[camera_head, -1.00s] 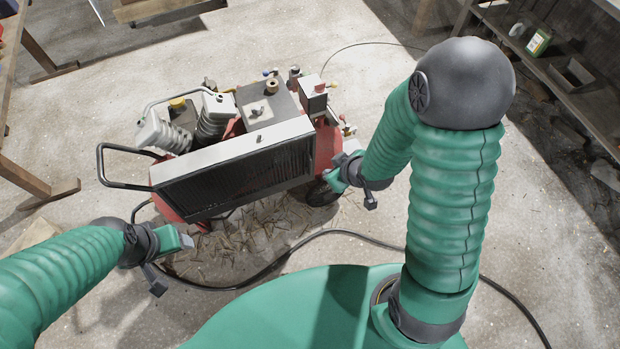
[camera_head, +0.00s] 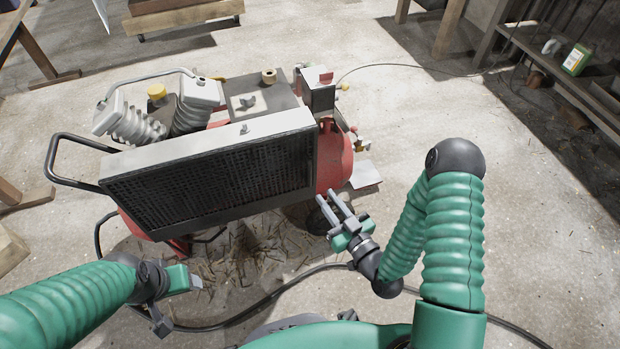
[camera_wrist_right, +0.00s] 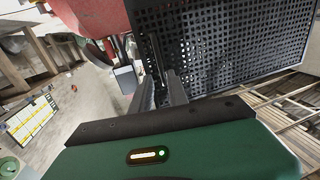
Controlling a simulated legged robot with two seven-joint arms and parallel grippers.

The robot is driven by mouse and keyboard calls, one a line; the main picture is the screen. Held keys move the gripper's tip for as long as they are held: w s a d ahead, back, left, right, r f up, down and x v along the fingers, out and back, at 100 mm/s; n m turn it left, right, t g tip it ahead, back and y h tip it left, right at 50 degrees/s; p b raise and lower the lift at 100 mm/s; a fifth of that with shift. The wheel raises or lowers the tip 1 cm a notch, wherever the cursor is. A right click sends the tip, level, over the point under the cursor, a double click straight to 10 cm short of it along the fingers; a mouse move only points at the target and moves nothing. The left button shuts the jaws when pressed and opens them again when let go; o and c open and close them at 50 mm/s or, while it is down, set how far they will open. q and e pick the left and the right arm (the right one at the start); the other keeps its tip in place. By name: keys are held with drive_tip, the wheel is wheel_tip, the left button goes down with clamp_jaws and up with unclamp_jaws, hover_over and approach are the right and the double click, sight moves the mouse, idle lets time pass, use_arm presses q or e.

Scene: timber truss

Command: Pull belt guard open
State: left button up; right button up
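The belt guard (camera_head: 210,178) is a black perforated panel in a pale metal frame, on the near side of a red compressor (camera_head: 333,158). It looks closed against the machine. In the right wrist view the guard's mesh (camera_wrist_right: 225,40) fills the upper right. My right gripper (camera_head: 328,200) is open and empty, its two grey fingers apart and pointing toward the guard's lower right corner. The fingers also show in the right wrist view (camera_wrist_right: 160,88), in front of the guard's edge; whether they touch it I cannot tell. My left gripper (camera_head: 195,281) is low at left, away from the guard; its fingers are mostly hidden.
The compressor has a black handle (camera_head: 52,165) at left and a wheel (camera_head: 322,217) near my right gripper. A dark cable (camera_head: 270,290) and straw-like debris lie on the floor in front. A shelf (camera_head: 560,85) stands at far right.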

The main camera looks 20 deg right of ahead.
sight(310, 184)
drive_tip(key=b+x, duration=0.2)
drive_tip(key=x, duration=0.7)
drive_tip(key=shift+w+f, duration=0.1)
drive_tip(key=shift+w+a, duration=0.1)
drive_tip(key=shift+w, duration=0.25)
clamp_jaws()
idle(0.7)
